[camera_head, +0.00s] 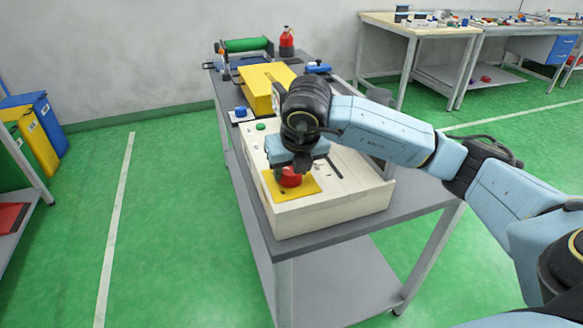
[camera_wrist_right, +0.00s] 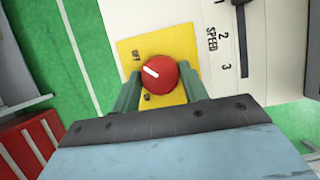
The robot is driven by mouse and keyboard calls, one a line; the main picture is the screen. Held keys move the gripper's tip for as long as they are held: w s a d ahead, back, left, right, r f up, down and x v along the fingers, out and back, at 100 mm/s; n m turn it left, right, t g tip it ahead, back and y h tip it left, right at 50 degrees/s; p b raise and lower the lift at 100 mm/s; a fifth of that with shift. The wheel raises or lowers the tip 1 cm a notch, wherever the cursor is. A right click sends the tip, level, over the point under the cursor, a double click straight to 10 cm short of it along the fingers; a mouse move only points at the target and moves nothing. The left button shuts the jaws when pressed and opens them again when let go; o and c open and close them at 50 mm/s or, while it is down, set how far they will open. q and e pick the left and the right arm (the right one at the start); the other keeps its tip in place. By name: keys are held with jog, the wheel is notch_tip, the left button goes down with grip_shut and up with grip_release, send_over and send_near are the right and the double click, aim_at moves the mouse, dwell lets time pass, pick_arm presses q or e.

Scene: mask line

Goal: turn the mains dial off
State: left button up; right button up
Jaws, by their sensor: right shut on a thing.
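The mains dial is a round red knob (camera_head: 290,178) on a yellow plate (camera_head: 308,187), at the near end of a cream control box (camera_head: 335,205). In the right wrist view the red dial (camera_wrist_right: 158,74) carries a white pointer mark that slants to the upper left, toward small lettering on the yellow plate (camera_wrist_right: 132,52). My right gripper (camera_head: 291,168) is above the dial, pointing down. In the right wrist view its two green fingers (camera_wrist_right: 160,84) are shut on the dial, one on each side. My left gripper is in neither view.
A speed slider (camera_wrist_right: 243,40) with numbers lies beside the yellow plate. A green button (camera_head: 261,127) and a blue knob (camera_head: 241,112) stand farther back. A yellow machine part (camera_head: 262,80) and a green roller (camera_head: 247,45) are beyond.

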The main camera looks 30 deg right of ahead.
jog(key=o, duration=1)
jog(key=shift+r, duration=0.2)
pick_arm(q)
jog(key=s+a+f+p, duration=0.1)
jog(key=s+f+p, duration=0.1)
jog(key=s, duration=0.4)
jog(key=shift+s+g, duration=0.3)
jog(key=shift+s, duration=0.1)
pick_arm(e)
jog(key=v, duration=1.3)
